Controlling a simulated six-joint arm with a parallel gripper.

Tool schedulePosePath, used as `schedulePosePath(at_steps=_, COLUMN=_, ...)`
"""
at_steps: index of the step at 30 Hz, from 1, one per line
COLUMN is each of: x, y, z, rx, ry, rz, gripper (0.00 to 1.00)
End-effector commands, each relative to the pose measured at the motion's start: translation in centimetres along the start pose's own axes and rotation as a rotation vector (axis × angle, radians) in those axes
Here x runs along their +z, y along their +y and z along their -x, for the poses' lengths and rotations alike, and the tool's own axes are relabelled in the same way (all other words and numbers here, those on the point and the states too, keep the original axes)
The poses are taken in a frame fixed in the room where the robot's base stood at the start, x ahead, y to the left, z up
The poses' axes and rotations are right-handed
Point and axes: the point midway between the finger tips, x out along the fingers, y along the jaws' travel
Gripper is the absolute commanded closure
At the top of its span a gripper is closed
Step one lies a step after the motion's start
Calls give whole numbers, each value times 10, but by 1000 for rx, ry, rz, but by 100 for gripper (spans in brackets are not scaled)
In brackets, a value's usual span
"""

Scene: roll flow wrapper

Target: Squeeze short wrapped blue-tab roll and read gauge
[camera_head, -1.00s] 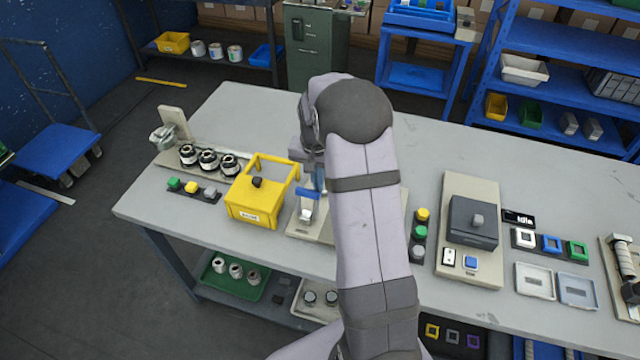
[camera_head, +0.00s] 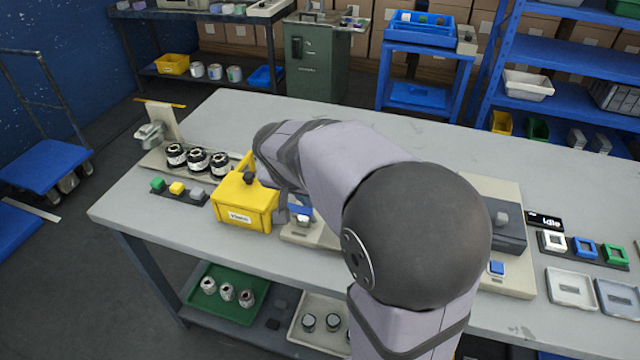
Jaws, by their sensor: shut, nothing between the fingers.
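My gripper (camera_head: 286,212) is shut and empty at the right side of the yellow box, low over a beige base plate (camera_head: 308,236). Its fingers are small and mostly hidden by my wrist. A small blue-and-white part (camera_head: 301,213) stands on that plate beside my gripper; I cannot tell whether it is a roll or part of a fixture. Three black-and-white rolls (camera_head: 197,160) stand in a row on a beige rack at the left; no blue tab shows on them. I cannot make out a gauge.
A yellow box (camera_head: 243,205) with a black knob stands left of my gripper. Green, yellow and grey buttons (camera_head: 177,188) lie left of it. My forearm covers the bench middle and part of a grey-topped device (camera_head: 502,230). The back of the bench (camera_head: 290,105) is clear.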

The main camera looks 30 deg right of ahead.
Motion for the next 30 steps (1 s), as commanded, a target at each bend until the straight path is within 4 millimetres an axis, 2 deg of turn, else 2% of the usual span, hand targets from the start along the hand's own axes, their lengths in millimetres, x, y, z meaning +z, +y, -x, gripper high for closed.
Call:
schedulePosePath(at_steps=12, x=17, y=0, z=0, rx=5, ry=-12, rz=1, gripper=100)
schedulePosePath(at_steps=25, x=18, y=0, z=0, rx=7, ry=-14, rz=4, gripper=100)
schedulePosePath(at_steps=30, x=13, y=0, z=0, rx=6, ry=-14, rz=3, gripper=100)
